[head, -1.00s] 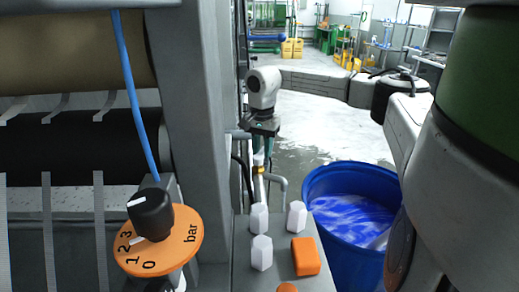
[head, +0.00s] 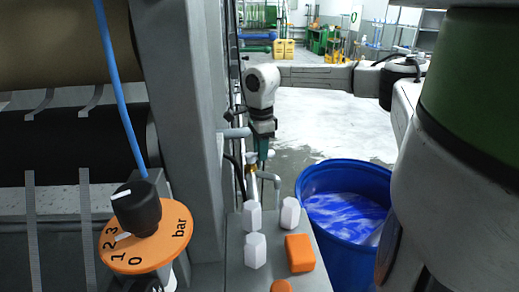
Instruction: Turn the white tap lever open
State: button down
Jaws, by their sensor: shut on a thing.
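The tap (head: 253,171) is a small brass-coloured fitting on a grey pipe with a bent spout (head: 274,183), in the middle of the head view, left of the blue barrel. A small part of the white tap lever (head: 250,157) shows at its top, beside my fingers. My gripper (head: 262,156) points down at the tap from above, with its greenish fingers shut on the lever. The fingers hide most of the lever, so its exact angle cannot be told.
A blue barrel (head: 345,172) of blue-white liquid stands right of the tap. A grey machine post (head: 186,120) rises close on the left. In front are a panel with white knobs (head: 255,250), an orange block (head: 299,252) and an orange bar dial (head: 170,250).

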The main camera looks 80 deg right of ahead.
jog(key=shift+s+a+m, duration=0.1)
jog(key=shift+m, duration=0.5)
jog(key=shift+r, duration=0.1)
jog(key=c, duration=0.9)
grip_release()
jog(key=shift+a, duration=0.1)
notch_tip(320, 180, up, 11)
jog(key=shift+f+b, duration=0.15)
jog(key=shift+b, duration=0.65)
